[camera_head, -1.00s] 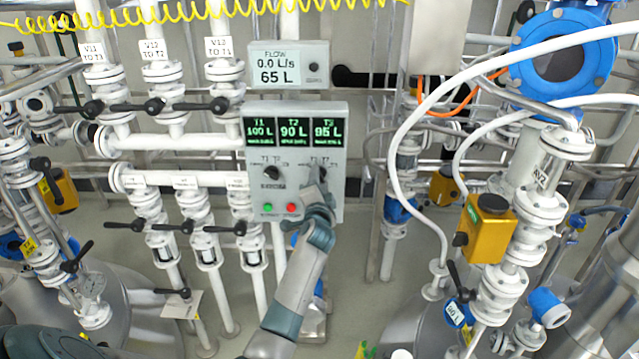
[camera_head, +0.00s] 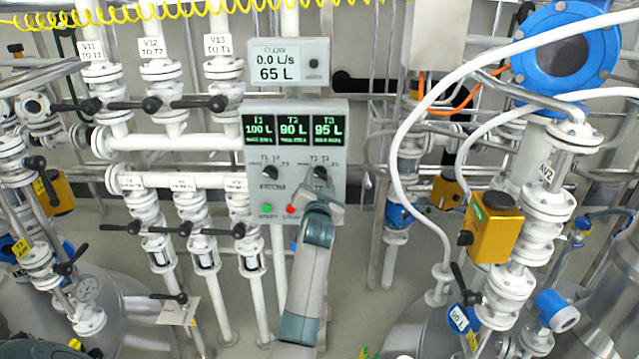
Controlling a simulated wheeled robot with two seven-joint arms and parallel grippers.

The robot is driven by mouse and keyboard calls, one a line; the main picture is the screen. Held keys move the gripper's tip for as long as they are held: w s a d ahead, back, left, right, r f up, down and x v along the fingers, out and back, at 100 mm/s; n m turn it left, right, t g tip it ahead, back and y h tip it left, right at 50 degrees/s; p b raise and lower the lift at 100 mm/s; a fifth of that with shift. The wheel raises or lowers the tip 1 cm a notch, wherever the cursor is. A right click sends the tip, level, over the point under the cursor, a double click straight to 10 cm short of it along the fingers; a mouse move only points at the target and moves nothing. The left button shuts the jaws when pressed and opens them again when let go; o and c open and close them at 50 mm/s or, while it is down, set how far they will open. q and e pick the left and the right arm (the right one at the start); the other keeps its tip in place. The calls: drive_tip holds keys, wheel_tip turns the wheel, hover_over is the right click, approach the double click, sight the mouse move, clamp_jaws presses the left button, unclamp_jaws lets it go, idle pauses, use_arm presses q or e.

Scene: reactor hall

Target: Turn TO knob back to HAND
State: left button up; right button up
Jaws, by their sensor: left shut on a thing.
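The control panel (camera_head: 336,150) is a grey box with three green displays reading T1 100 L, T2 90 L and T3 95 L. The TO knob (camera_head: 320,173) is the dark right-hand knob under the T2 and T3 displays. My left gripper (camera_head: 321,187) reaches up from below and is shut on the TO knob, hiding its lower part and the lettering under it. The knob's exact pointing is too small to tell. The FROM knob (camera_head: 270,172) is beside it on the left, untouched. My right gripper is not in view.
A green button (camera_head: 267,208) and a red button (camera_head: 291,210) sit low on the panel, close to my left wrist. A flow display (camera_head: 288,66) reading 0.0 L/s and 65 L is above. Valve pipes (camera_head: 193,215) stand left; a white hose (camera_head: 400,150) hangs right.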

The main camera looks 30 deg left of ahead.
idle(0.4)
use_arm(q)
drive_tip(key=o, duration=1)
drive_tip(key=shift+o, duration=0.2)
drive_tip(key=shift+s+d, duration=0.1)
drive_tip(key=shift+s+d, duration=0.25)
drive_tip(key=shift+s, duration=0.15)
drive_tip(key=b+v, duration=0.4)
drive_tip(key=v, duration=1.2)
drive_tip(key=shift+b, duration=0.3)
drive_tip(key=shift+d+f, duration=0.15)
